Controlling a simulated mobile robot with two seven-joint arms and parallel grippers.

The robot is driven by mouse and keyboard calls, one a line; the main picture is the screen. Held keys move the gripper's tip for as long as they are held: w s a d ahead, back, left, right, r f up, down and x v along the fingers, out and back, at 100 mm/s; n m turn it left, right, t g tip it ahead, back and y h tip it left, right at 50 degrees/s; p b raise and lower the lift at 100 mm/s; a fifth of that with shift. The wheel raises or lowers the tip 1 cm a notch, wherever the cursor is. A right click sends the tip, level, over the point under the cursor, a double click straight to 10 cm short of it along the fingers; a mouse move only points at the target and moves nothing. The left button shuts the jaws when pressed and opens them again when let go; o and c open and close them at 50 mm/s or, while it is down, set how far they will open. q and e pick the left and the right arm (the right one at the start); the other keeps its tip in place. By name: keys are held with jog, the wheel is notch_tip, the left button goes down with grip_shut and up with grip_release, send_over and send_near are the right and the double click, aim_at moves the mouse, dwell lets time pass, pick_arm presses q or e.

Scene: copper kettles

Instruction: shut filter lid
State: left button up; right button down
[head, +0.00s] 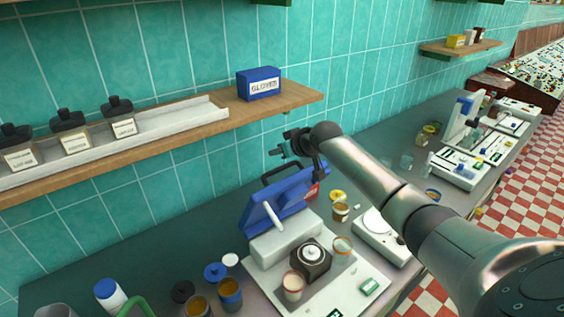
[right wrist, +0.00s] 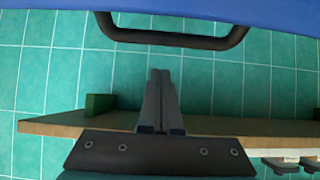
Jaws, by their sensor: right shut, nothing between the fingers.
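The blue filter lid (head: 285,200) stands raised and tilted open at the back of a white filter unit (head: 285,248). A black handle (head: 282,172) is on its upper edge. In the right wrist view, the blue lid (right wrist: 160,8) fills the top edge, with its black handle (right wrist: 170,40) below it. My right gripper (head: 276,151) is just above and behind the lid's top edge, near the handle. Its fingers (right wrist: 161,75) are shut together and empty, with a gap to the handle in the wrist picture. My left gripper is out of view.
A wooden shelf (head: 290,101) with a blue box (head: 259,84) and dark-capped bottles is on the tiled wall behind. Several jars and cups surround the unit. A white scale (head: 378,236) stands to its right. Bare counter (head: 90,258) shows at the back left.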

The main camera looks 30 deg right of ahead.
aim_at(282, 167)
jog(key=shift+s+f+p, duration=1.05)
jog(key=shift+s+f, duration=0.05)
jog(key=shift+s, duration=0.05)
